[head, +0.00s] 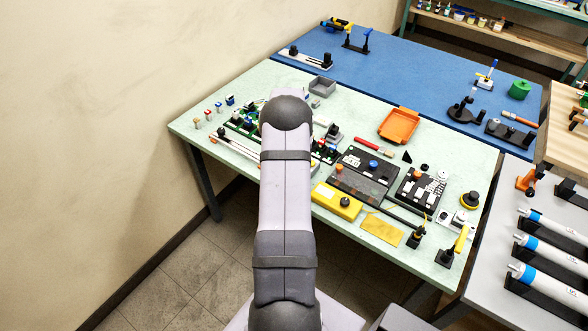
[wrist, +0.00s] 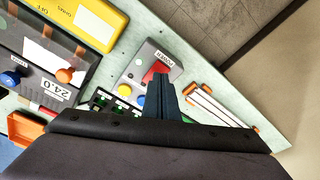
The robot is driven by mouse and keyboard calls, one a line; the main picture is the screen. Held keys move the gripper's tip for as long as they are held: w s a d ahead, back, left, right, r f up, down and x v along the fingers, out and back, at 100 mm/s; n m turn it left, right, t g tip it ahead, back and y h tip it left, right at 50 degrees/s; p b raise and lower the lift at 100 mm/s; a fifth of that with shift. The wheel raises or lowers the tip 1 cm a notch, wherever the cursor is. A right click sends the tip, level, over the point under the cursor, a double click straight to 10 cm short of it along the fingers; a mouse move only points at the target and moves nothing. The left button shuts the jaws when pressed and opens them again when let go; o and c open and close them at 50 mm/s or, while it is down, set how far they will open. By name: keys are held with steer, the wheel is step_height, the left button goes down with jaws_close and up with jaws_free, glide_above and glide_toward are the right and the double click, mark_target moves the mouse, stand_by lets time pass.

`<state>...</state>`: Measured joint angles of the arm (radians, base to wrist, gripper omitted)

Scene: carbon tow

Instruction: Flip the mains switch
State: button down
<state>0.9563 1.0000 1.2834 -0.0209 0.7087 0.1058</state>
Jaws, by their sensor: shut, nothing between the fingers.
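The yellow box (head: 325,194) in the head view carries a black knob (head: 345,202). My gripper (wrist: 158,82) is shut and empty. Its fingertips are in front of a grey box (wrist: 136,68) with a red part and a POWER label, to the right of and below the yellow box in the wrist view. I cannot tell whether they touch it. My arm hides the gripper in the head view.
Beside the yellow box is a dark panel (head: 365,185) with blue and orange knobs and a 24.0 label. A flat yellow plate (head: 381,230) lies right of the box. White rods (wrist: 215,105) lie right of my fingers. An orange tray (head: 399,124) is farther back.

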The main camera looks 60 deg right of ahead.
step_height(320, 180, up, 5)
steer(key=p, duration=0.2)
steer(key=shift+p, duration=0.35)
stand_by(0.4)
steer(key=s+a+f+n+g+y, duration=0.1)
steer(key=s+a+f+y, duration=0.15)
steer(key=s+a, duration=0.4)
steer(key=s+a+f+g+y, duration=0.1)
steer(key=s+a+f+g, duration=0.2)
steer(key=a, duration=0.7)
steer(key=s+a+r+n, duration=0.3)
steer(key=a+r, duration=0.2)
steer(key=a, duration=0.5)
steer(key=s+a+r+n, duration=0.3)
steer(key=a+r, duration=0.2)
steer(key=a, duration=0.6)
steer(key=w+a+r+n+t+h, duration=0.2)
steer(key=w+a+r+n, duration=0.3)
steer(key=a, duration=0.3)
steer(key=shift+w+a+r+t+b, duration=0.15)
steer(key=shift+w+r+t+b, duration=0.15)
steer(key=shift+r+t, duration=0.25)
